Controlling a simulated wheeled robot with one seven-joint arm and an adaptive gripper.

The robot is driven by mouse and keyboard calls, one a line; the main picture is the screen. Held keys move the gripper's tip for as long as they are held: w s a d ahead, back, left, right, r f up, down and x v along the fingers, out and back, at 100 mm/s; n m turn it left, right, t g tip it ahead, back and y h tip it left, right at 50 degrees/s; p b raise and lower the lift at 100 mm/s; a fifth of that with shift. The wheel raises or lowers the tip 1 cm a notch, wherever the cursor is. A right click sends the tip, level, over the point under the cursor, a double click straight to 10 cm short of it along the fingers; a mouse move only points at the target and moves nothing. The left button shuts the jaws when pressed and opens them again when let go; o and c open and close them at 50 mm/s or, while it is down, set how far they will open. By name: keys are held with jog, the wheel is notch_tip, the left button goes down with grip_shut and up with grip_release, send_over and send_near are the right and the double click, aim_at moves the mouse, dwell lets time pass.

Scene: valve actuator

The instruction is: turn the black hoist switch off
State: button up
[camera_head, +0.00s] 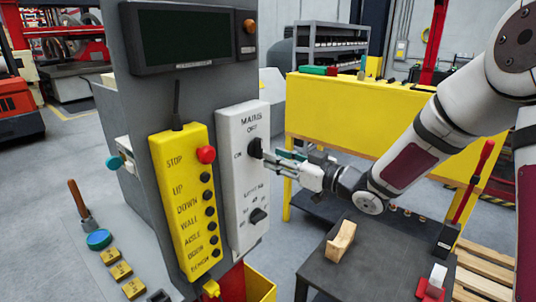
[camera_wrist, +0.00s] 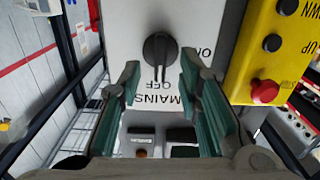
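A white panel (camera_head: 242,195) on a grey column carries a black rotary switch (camera_head: 255,148) marked MAINS, with OFF above it and ON to its left. In the wrist view, upside down, this switch (camera_wrist: 158,48) shows its bar running roughly along the line to the word OFF. My gripper (camera_head: 280,161) is at the panel from the right. In the wrist view my gripper (camera_wrist: 159,65) is open, with one green-padded finger on each side of the switch and visible gaps to it. A second black knob (camera_head: 258,215) sits lower on the panel; its lettering is hard to read.
A yellow pendant (camera_head: 186,200) with a red stop button (camera_head: 206,154) and several black buttons stands left of the panel. A dark display (camera_head: 185,35) is above. A grey table (camera_head: 375,270) with a wooden block (camera_head: 341,243) lies below my arm. A yellow bench (camera_head: 370,112) stands behind.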

jog(key=v, duration=0.7)
jog(key=shift+s+d, duration=0.25)
jog(key=shift+d, duration=0.05)
jog(key=w+d+r+m+t+h, duration=0.1)
jog(key=d+r+m+t+h, duration=0.15)
jog(key=d+h, duration=0.65)
jog(key=s+d+r+m+g+h, duration=0.2)
jog(key=s+d+r+m+h, duration=0.1)
jog(key=s+d+m+h, duration=0.3)
jog(key=s+a+f+m+g, duration=0.1)
jog(key=s+g, duration=0.2)
jog(key=s, duration=0.8)
jog(key=s+a+f+m+g+b, duration=0.1)
jog(key=s+a+g, duration=0.1)
jog(key=s, duration=1)
jog(key=shift+s+f+g+y, duration=0.2)
jog(key=shift+f+g+y, duration=0.05)
jog(key=shift+g+y, duration=0.2)
jog(key=shift+a+m, duration=0.1)
jog(key=shift+m, duration=0.15)
